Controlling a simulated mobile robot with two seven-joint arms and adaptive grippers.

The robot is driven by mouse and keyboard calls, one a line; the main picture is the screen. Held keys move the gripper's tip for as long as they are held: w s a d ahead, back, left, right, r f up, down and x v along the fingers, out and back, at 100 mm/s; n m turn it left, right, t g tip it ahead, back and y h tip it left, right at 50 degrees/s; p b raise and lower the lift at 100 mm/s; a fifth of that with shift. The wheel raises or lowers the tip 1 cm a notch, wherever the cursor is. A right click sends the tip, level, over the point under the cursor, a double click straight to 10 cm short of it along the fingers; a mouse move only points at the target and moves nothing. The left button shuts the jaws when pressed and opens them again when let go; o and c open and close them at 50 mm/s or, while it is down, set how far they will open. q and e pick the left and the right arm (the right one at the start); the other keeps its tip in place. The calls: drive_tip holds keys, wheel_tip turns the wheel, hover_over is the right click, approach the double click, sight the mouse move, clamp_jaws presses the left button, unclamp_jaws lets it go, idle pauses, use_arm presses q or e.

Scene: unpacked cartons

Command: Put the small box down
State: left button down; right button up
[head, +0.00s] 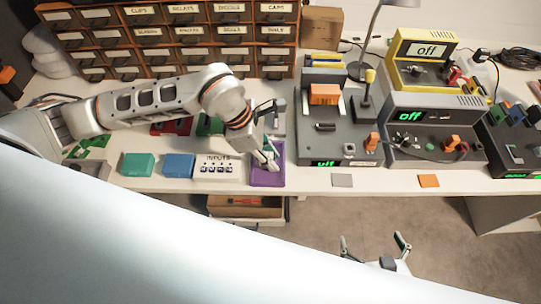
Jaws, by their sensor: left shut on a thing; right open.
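My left gripper (268,157) reaches down over the purple tray (268,179) near the front edge of the bench. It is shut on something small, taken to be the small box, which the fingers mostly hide. I cannot tell whether the held thing touches the tray. My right gripper (375,245) is open and empty, low in front of the bench and above the floor.
A teal block (137,164), a blue block (178,165) and a white INPUTS panel (217,168) lie left of the tray. Grey machines (432,140) stand to the right. Labelled drawers (178,35) line the back. A grey square (342,180) lies on the bench front.

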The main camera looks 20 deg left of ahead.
use_arm(q)
drive_tip(key=c, duration=1.8)
unclamp_jaws()
drive_tip(key=shift+f, duration=0.1)
drive_tip(key=shift+a+r, duration=0.15)
drive_tip(key=shift+r, duration=0.3)
drive_tip(key=v, duration=1.1)
drive_tip(key=shift+r, duration=0.2)
drive_tip(key=shift+s, duration=0.1)
